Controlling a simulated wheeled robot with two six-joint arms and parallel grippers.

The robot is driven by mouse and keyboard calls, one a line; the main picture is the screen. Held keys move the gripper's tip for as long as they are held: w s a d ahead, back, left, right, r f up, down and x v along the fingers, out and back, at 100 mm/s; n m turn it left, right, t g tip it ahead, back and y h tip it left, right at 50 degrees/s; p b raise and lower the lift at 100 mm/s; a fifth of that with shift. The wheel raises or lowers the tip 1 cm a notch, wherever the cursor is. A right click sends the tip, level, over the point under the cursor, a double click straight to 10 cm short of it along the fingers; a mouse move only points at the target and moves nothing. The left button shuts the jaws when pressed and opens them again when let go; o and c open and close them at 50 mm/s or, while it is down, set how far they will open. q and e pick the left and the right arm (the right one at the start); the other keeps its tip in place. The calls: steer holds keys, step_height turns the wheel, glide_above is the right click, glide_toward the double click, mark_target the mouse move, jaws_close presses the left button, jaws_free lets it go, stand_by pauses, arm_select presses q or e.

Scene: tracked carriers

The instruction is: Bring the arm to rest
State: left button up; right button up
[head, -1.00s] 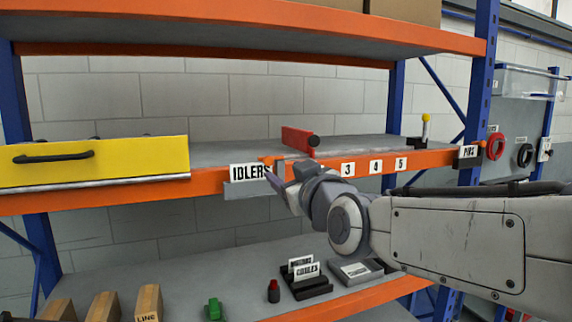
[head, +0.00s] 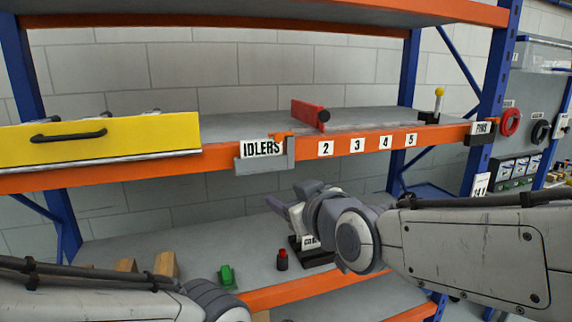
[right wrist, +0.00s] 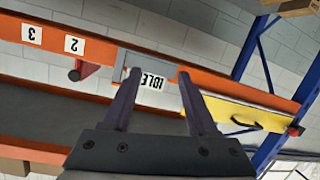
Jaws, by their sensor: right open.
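My right arm (head: 470,250) reaches in from the right in the head view. Its gripper (head: 283,205) is below the orange beam of the upper shelf, in front of the lower shelf, and looks empty. In the right wrist view both fingers (right wrist: 158,75) are apart with nothing between them. The IDLERS label (right wrist: 152,81) shows beyond them, upside down. My left arm (head: 100,297) shows at the bottom left of the head view; its gripper is out of frame.
The orange beam (head: 225,156) carries the IDLERS sign (head: 262,148) and number labels. A yellow drawer (head: 150,130) juts out at left. A red part with a black end (head: 307,113) lies on the upper shelf.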

steer(key=s+a+f+g+b, duration=0.15)
steer(key=s+f+g, duration=0.45)
steer(key=f, duration=0.6)
steer(key=s+d+f+g+h, duration=0.2)
steer(key=s+f+g, duration=0.2)
steer(key=s+f, duration=0.3)
steer(key=s+d+f+g+h+b, duration=0.1)
steer(key=s+d+f+g+h, duration=0.1)
steer(key=s+f, duration=0.5)
steer(key=s+g+h, duration=0.1)
steer(key=s+g, duration=0.1)
steer(key=s, duration=0.3)
steer(key=shift+s+d, duration=0.25)
steer(key=shift+d, duration=0.15)
